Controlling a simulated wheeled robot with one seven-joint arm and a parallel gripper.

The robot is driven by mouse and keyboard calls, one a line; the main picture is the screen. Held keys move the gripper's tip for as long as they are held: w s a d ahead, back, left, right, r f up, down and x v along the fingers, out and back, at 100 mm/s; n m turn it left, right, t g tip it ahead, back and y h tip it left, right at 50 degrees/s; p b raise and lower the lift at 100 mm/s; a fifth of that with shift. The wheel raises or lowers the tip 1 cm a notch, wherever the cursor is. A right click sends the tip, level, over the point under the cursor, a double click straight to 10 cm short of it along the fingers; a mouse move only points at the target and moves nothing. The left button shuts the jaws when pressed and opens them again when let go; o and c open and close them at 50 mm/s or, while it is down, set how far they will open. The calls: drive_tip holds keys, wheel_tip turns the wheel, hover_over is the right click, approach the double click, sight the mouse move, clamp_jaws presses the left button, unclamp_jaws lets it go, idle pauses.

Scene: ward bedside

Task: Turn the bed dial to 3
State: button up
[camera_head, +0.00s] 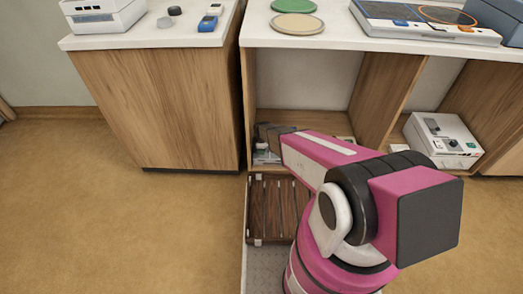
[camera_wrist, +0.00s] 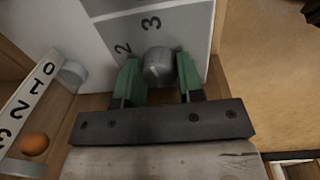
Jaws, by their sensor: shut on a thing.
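A round grey dial knob (camera_wrist: 158,66) sits on a light grey panel (camera_wrist: 105,16) in the wrist view. The printed numbers 2 and 3 show beside it, the 3 above it and the 2 to its upper left. My gripper (camera_wrist: 159,82) has a green finger on each side of the knob and is shut on it. No pointer mark on the knob can be made out, so its setting is unclear. In the head view my pink arm reaches into the lower shelf and the knob cannot be made out.
A white strip with numbers (camera_wrist: 28,98) and an orange ball (camera_wrist: 34,144) are at the left in the wrist view. In the head view a white box with controls (camera_head: 440,140) stands in the right compartment, and a brown slatted piece (camera_head: 275,210) lies below the shelf.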

drive_tip(key=shift+m, duration=1.1)
drive_tip(key=o, duration=0.9)
drive_tip(key=shift+r, duration=0.15)
drive_tip(key=r, duration=1)
drive_tip(key=shift+s+a+r, duration=0.1)
drive_tip(key=shift+s+r, duration=0.15)
